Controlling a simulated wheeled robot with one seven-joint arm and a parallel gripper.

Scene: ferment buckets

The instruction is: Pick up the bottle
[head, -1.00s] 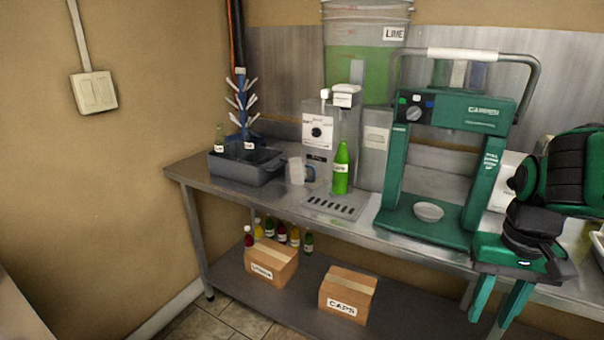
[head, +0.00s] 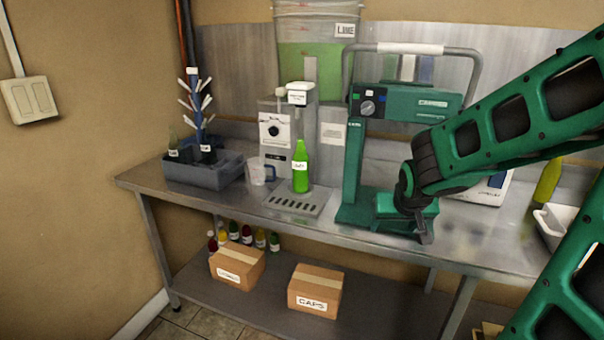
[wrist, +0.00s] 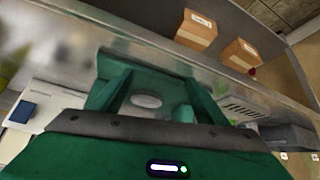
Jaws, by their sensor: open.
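A bright green bottle (head: 301,170) with a white label stands upright on the slotted drip tray (head: 300,200) under the white-fronted filler (head: 275,130). My gripper (head: 424,236) is to the right of the bottle in the head view, in front of the green capping machine (head: 355,165), well apart from the bottle. In the wrist view my gripper (wrist: 160,85) points down over the machine's base, its fingers apart with nothing held between them.
A clear mug (head: 262,173) stands left of the bottle; a grey bin (head: 205,172) holds dark bottles. The capping machine stands between gripper and bottle. Boxes (head: 315,290) and several small bottles are on the lower shelf. A yellow-green bottle (head: 547,182) and white tray (head: 556,222) are at right.

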